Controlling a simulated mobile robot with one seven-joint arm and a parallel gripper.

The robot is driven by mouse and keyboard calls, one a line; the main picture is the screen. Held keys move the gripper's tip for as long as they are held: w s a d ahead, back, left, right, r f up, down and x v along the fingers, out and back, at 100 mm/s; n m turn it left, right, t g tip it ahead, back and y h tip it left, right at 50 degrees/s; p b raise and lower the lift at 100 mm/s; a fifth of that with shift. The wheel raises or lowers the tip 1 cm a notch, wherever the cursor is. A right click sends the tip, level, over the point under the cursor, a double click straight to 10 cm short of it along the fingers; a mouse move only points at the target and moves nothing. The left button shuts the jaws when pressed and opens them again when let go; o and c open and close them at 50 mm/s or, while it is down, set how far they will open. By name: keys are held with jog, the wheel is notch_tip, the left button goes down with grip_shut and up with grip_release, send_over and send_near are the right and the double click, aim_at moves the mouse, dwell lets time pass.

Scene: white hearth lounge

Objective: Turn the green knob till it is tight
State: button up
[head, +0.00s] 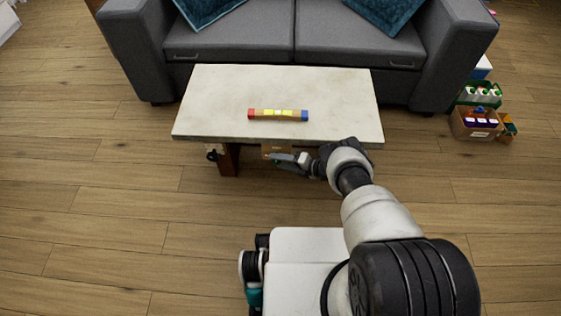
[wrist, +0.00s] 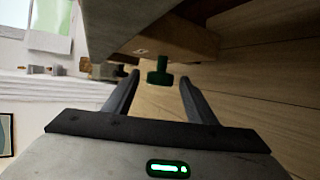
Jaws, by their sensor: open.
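The green knob (wrist: 159,72) shows in the wrist view, on a stem from a wooden block (wrist: 180,44) under the table edge. My gripper (wrist: 159,77) is open, with one finger on each side of the knob and visible gaps between. How deep the knob sits between the fingers is hard to tell. In the head view, my gripper (head: 288,158) is at the front edge of the low pale table (head: 345,95). I cannot make out the knob clearly in the head view.
A bar of coloured blocks (head: 278,115) lies on the table. A dark fitting (head: 212,155) is beside the table's left front leg (head: 229,160). A grey sofa (head: 230,38) stands behind. Boxes (head: 477,124) sit at right. The floor in front is clear.

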jog(key=p+v, duration=0.5)
jog(key=v, duration=1.2)
